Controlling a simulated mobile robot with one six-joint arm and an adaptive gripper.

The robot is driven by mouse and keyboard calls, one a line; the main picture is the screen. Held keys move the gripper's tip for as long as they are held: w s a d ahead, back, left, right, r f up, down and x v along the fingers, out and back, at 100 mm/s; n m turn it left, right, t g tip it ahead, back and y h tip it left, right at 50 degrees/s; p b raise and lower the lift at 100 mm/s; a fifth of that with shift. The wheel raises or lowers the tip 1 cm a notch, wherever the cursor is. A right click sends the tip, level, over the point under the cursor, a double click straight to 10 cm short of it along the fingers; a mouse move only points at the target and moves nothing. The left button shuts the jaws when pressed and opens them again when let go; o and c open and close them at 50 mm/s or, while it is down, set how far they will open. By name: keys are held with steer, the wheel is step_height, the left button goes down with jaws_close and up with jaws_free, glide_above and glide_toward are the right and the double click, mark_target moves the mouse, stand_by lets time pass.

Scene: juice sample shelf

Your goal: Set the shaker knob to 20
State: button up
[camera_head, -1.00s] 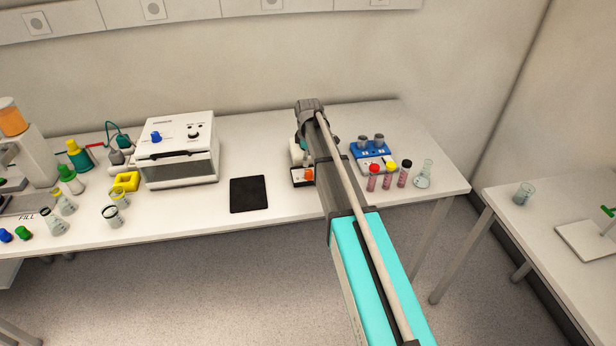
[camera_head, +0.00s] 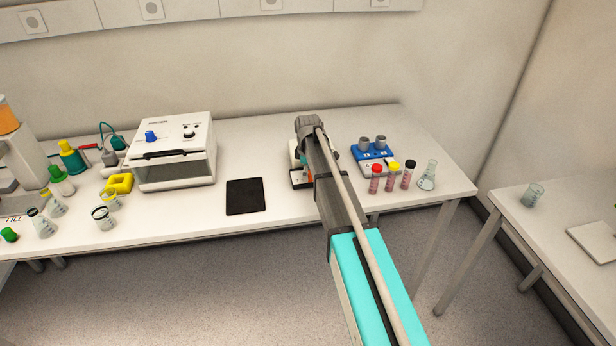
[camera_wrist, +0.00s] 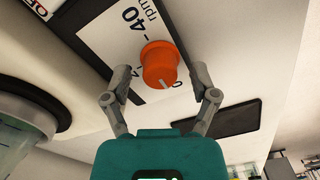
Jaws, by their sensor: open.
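The shaker's orange knob (camera_wrist: 160,65) sits on a white dial face (camera_wrist: 120,35) with black marks, "40" and "rpm" in the wrist view. A pale pointer line shows on the knob's lower part, but its exact setting is unclear. My gripper (camera_wrist: 160,72) is open, one finger on either side of the knob; whether either finger touches it I cannot tell. In the head view, the shaker (camera_head: 297,178) stands on the table, mostly hidden behind my arm.
A black mat (camera_head: 245,196) lies left of the shaker. A white box device (camera_head: 176,172) stands farther left. Red-, yellow- and black-capped tubes (camera_head: 392,178) and a flask (camera_head: 428,176) stand to the right, near a blue device (camera_head: 370,152). A clear glass vessel (camera_wrist: 25,130) is close at left in the wrist view.

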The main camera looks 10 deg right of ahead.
stand_by(0.3)
jaws_close()
stand_by(0.3)
steer(key=shift+m, duration=0.3)
steer(key=m, duration=0.7)
steer(key=shift+d+m, duration=0.1)
steer(key=shift+m, duration=0.3)
steer(key=m, duration=0.4)
steer(key=shift+m, duration=0.3)
steer(key=m, duration=0.4)
steer(key=shift+d+m, duration=0.1)
steer(key=shift+m, duration=0.3)
